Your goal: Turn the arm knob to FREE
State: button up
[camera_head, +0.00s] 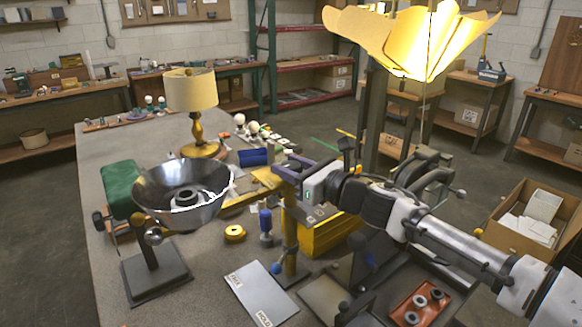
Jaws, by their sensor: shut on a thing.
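My gripper (287,170) reaches in from the right, at the top of an upright brass-coloured post (291,235) near the middle of the bench. It is shut on a small part there. The fingers and the post top largely hide that part, so I cannot make out a knob or its pointer. A grey plate (258,292) with two printed labels lies in front of the post. The lower label looks like HOLD; the upper one is too small to read surely. A blue ball-shaped knob (277,268) shows low beside the post.
A metal bowl-shaped shade (182,190) stands on a dark stand at left, by a green cushion (120,188). A yellow box (325,232) is behind the post. A red tray (421,303) with rings lies front right. A brass lamp (203,135) stands farther back.

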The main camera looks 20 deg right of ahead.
jog(key=shift+r, duration=0.1)
jog(key=o, duration=0.9)
jog(key=shift+o, duration=0.2)
jog(key=b+v, duration=0.5)
jog(key=v, duration=0.8)
jog(key=shift+s+d, duration=0.3)
